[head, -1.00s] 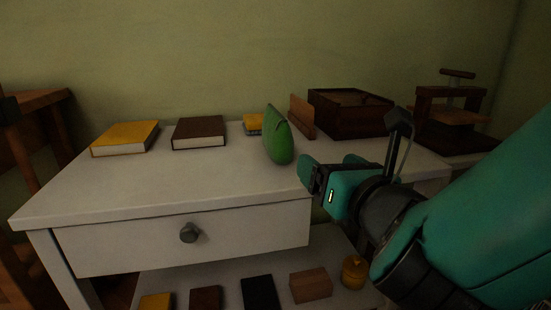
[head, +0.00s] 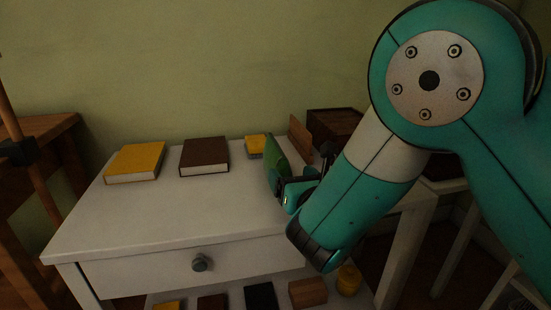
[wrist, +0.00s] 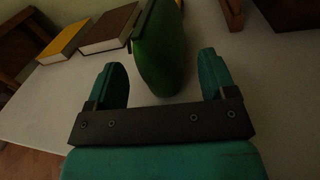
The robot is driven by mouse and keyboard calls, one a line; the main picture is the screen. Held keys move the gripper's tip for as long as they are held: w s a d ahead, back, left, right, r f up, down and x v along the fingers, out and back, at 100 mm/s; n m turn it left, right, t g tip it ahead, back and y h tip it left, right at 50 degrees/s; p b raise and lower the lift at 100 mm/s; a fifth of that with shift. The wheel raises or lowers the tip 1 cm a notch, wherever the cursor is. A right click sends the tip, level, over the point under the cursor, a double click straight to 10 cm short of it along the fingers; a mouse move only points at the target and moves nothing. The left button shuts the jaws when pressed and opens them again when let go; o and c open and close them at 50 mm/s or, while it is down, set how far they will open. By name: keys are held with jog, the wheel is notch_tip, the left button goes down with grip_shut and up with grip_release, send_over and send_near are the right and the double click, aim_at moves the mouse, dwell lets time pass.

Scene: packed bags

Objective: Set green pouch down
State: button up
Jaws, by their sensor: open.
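The green pouch (head: 275,158) stands upright on the white table, right of the dark brown book. My gripper (head: 292,187) is at its right side and hides its lower part in the head view. In the wrist view the pouch (wrist: 160,58) shows between the two teal fingers of my open gripper (wrist: 162,72). A gap shows on each side of it, and its upper part leaves the frame. I cannot tell whether a finger touches it.
A yellow book (head: 135,160), a brown book (head: 204,155) and a small yellow block (head: 257,146) lie left of the pouch. A wooden board (head: 300,138) and dark box (head: 335,122) stand behind. The white table (head: 170,215) is clear front left. Several items lie on the shelf below.

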aim_at(277, 163)
jog(key=p+x, duration=0.3)
jog(key=shift+w+a+r, duration=0.1)
jog(key=shift+w+r, duration=0.05)
jog(key=shift+w, duration=0.15)
jog(key=shift+w+a+f+p, duration=0.25)
jog(key=shift+w+f+p, duration=0.05)
jog(key=shift+w+p, duration=0.1)
jog(key=shift+c, duration=0.3)
jog(key=c, duration=1.1)
jog(key=shift+r, duration=0.1)
